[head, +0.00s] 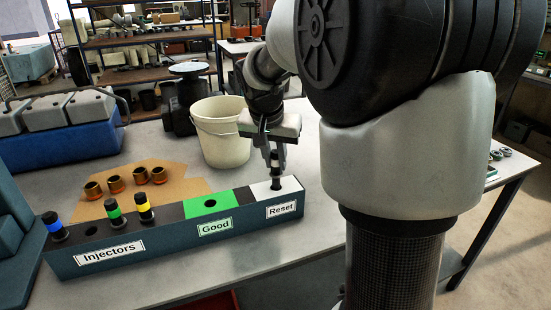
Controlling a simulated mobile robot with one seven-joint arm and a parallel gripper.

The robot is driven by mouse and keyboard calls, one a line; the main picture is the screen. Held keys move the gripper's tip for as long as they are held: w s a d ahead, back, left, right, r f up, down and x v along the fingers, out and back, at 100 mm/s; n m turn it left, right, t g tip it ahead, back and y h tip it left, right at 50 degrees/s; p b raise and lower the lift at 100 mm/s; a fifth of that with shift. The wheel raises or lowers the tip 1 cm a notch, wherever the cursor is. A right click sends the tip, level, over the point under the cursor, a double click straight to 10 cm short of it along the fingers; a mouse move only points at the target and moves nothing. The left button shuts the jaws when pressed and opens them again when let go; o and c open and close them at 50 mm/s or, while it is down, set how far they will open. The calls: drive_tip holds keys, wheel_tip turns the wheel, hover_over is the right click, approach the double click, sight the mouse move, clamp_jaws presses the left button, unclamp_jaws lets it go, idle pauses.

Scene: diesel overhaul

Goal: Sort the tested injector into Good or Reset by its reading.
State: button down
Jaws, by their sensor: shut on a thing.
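My gripper (273,155) is shut on a dark injector (276,181) over the white Reset section (291,186) at the right end of the long rack. The injector stands upright with its lower end at the Reset hole; I cannot tell how deep it sits. Its upper part is hidden by the fingers. The green Good section (226,202) beside it has an empty hole. In the Injectors section (81,256) stand a blue-banded injector (54,227), a green-banded injector (115,212) and a yellow-banded injector (144,207), with one empty hole between blue and green.
Several copper-coloured cups (115,184) sit on brown cardboard (182,179) behind the rack. A cream bucket (222,140) stands close behind my gripper. A blue engine block (66,145) is at the back left. The grey table (289,235) is bare in front of the rack's right end.

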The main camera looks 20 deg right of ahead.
sight(274, 167)
drive_tip(key=shift+f+b, duration=0.3)
drive_tip(key=shift+f, duration=0.25)
idle(0.5)
drive_tip(key=shift+f+b, duration=1.15)
drive_tip(key=shift+f, duration=0.1)
drive_tip(key=c, duration=1.1)
unclamp_jaws()
